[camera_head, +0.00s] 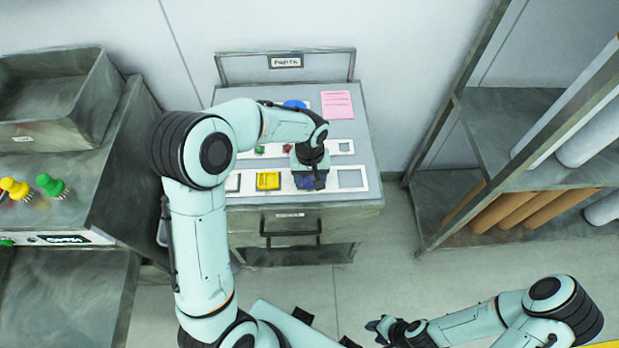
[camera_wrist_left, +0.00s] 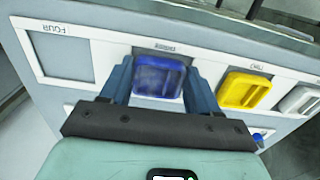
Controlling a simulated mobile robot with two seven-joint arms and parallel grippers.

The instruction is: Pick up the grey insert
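The grey insert (camera_head: 232,183) lies at the left end of the front white strip on the cabinet top. It also shows in the left wrist view (camera_wrist_left: 299,99), cut by the right edge. My left gripper (camera_head: 309,184) is low over the same strip, two places to the right of it, at the blue insert (camera_wrist_left: 158,76). Its fingers are spread, one on each side of the blue insert; contact cannot be told. The yellow insert (camera_head: 268,181) sits between the grey and blue inserts. My right gripper (camera_head: 385,328) is far from the cabinet, low in the head view; its opening is unclear.
An empty framed slot (camera_head: 350,179) is at the strip's right end. Small coloured pieces sit on a rear strip, partly behind my left arm. A pink sheet (camera_head: 337,105) lies at the back. A shelf rack (camera_head: 450,170) stands right, a grey bin (camera_head: 60,95) left.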

